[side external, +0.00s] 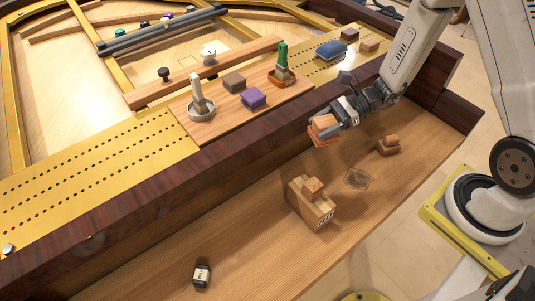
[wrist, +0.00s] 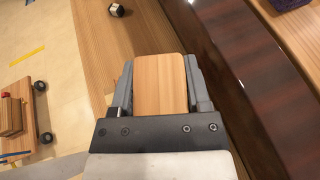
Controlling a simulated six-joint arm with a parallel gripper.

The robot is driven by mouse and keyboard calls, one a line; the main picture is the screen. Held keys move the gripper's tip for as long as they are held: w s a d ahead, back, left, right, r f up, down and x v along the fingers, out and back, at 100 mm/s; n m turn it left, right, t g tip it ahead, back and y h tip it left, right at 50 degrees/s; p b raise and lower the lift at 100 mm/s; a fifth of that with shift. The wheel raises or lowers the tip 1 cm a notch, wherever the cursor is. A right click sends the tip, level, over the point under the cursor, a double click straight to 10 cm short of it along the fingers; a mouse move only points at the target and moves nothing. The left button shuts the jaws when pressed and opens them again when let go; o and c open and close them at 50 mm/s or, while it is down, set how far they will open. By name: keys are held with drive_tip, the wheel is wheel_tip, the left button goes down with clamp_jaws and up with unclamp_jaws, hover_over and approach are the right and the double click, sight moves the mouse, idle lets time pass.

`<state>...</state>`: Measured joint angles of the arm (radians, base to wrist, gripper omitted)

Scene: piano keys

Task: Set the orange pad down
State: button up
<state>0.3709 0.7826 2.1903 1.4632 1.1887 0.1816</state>
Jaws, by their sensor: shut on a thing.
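The orange pad (side external: 323,130) is a wood-topped block with an orange-red lower layer. My gripper (side external: 332,121) is shut on it and holds it in the air beside the dark wooden rail, above the light wood shelf. In the wrist view the pad's plain wooden top (wrist: 160,85) fills the space between the two grey fingers; its orange layer is hidden there.
Beyond the dark rail (side external: 130,215), a board (side external: 215,118) holds a purple pad (side external: 253,98), brushes and dishes. The left shelf is mostly clear.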

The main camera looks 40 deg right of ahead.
sight(311, 127)
drive_tip(key=shift+a+r+n+g+y, duration=0.3)
drive_tip(key=shift+a+r+n+g, duration=0.1)
drive_tip(key=shift+r+n+g, duration=0.2)
drive_tip(key=shift+m+t, duration=0.5)
drive_tip(key=w+r, duration=0.1)
drive_tip(key=r, duration=0.1)
drive_tip(key=w+r, duration=0.1)
drive_tip(key=r, duration=0.1)
drive_tip(key=shift+w+a, duration=0.1)
drive_tip(key=shift+w, duration=0.2)
drive_tip(key=w+d+r+m+t+h, duration=0.2)
drive_tip(key=w+r+m+t+h, duration=0.1)
drive_tip(key=r+m+t+h, duration=0.1)
drive_tip(key=w+d+r+m+t+h, duration=0.2)
drive_tip(key=w+r+m+t+h, duration=0.1)
drive_tip(key=r+m, duration=0.4)
drive_tip(key=shift+w+d+r+t+h, duration=0.25)
drive_tip(key=shift+w+r+t+h, duration=0.15)
drive_tip(key=shift+r+t+h, duration=0.55)
drive_tip(key=shift+f, duration=0.2)
